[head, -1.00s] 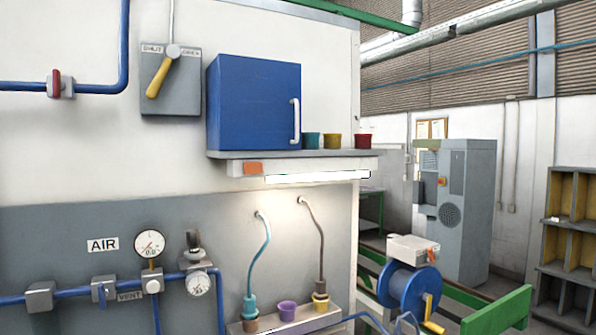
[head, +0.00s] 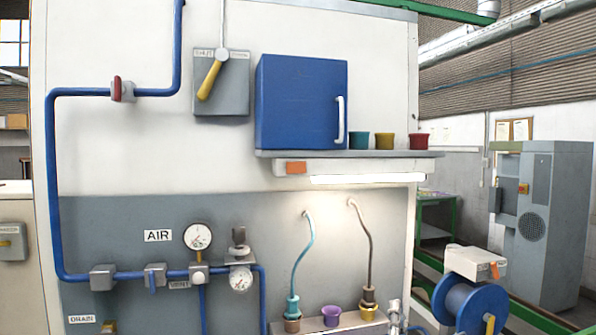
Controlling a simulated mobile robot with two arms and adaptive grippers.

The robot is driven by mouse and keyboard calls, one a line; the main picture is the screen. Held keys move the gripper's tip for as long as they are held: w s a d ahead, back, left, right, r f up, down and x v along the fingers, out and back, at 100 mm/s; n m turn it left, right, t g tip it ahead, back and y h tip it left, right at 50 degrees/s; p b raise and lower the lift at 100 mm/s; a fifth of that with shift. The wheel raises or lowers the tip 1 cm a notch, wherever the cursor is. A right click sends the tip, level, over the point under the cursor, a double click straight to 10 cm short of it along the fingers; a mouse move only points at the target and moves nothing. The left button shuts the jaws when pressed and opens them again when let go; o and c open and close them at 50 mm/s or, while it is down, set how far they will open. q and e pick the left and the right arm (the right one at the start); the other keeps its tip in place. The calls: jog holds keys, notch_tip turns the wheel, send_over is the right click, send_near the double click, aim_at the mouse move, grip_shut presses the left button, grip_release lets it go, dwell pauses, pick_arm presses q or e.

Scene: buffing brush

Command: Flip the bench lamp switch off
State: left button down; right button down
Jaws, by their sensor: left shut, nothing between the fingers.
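The bench lamp (head: 325,168) is a pale housing fixed under the grey shelf on the white wall panel. Its long tube (head: 368,179) glows white and lights the wall below. An orange rocker switch (head: 296,168) sits at the left end of the housing front. Its exact tilt is too small to tell. Neither of my grippers can be made out in the head view, and nothing covers the switch.
A blue cabinet (head: 300,102) and several coloured cups stand on the shelf (head: 400,154). A lever box (head: 221,85) hangs to the left. Blue pipes, gauges and a tray (head: 345,322) with hoses lie below. A blue reel (head: 470,305) stands at the right.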

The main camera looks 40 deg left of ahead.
pick_arm(q)
jog(key=s+a+r+m+g+y, duration=0.1)
jog(key=s+a+r+m+g, duration=0.2)
jog(key=r+m, duration=0.7)
jog(key=s+a+r+m+g+y, duration=0.2)
jog(key=s+r+m+g, duration=0.3)
jog(key=r+m, duration=0.5)
jog(key=s+a+r+m+g+y, duration=0.2)
jog(key=s+a+r+m+g, duration=0.2)
jog(key=s+r+m, duration=0.3)
notch_tip(320, 180, up, 4)
jog(key=m, duration=0.8)
jog(key=shift+a+g+b, duration=0.3)
jog(key=shift+g, duration=0.1)
pick_arm(e)
jog(key=shift+w+d+f, duration=0.25)
jog(key=shift+d+f, duration=0.15)
jog(key=shift+d, duration=0.35)
pick_arm(q)
jog(key=shift+w+a+r, duration=0.1)
pick_arm(e)
jog(key=shift+a+r, duration=0.1)
jog(key=shift+a, duration=0.05)
